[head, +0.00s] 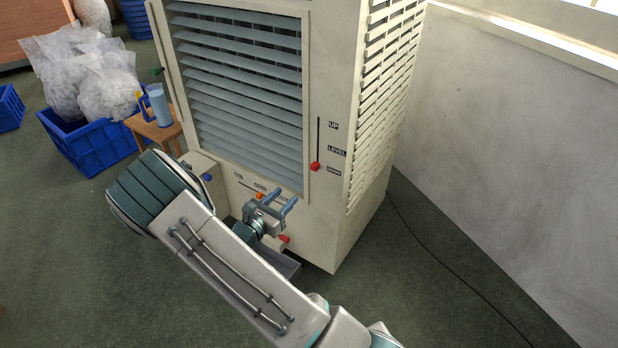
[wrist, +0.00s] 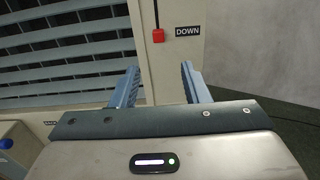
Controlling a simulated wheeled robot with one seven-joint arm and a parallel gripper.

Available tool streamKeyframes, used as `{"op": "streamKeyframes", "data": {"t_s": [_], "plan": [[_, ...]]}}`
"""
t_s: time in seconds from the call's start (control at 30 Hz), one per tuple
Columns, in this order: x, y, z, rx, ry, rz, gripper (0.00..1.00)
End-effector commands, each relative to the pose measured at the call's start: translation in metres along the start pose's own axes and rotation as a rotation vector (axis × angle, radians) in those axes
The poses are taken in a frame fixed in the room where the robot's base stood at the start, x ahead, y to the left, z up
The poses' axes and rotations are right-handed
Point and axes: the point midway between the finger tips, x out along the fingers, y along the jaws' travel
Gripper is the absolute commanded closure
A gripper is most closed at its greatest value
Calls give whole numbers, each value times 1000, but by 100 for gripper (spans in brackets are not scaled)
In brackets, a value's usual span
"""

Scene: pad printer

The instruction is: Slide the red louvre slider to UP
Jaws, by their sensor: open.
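The red louvre slider (head: 315,166) is a small red knob at the bottom of a vertical slot on the machine's front, beside the DOWN label. UP (head: 333,125) is at the slot's top and LEVEL (head: 337,150) lies between. In the wrist view the red knob (wrist: 158,35) sits beyond my fingertips, between their lines, left of the DOWN label (wrist: 187,31). My gripper (head: 278,200) is open and empty, below and left of the slider in the head view. My fingers (wrist: 160,82) do not touch the knob.
The louvre panel (head: 245,80) lies left of the slot. An orange knob (head: 261,195) and another red knob (head: 284,239) are near my gripper. A blue knob (head: 207,177) is further left. A wall (head: 500,150) stands right; a cable (head: 440,262) crosses the floor.

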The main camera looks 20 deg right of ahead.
Motion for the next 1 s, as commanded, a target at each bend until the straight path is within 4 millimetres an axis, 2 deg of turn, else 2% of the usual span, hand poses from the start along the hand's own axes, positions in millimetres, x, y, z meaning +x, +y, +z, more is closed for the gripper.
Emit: {"op": "streamKeyframes", "data": {"t_s": [0.17,0.5,0.7,0.8,1.0], "plan": [[14,2,-3,-10,-6,10,58],[84,2,-3,-8,-6,7,58],[118,3,-2,-8,-5,9,58],[129,3,-2,-9,-4,10,58],[137,3,-2,-9,-4,10,58]]}}
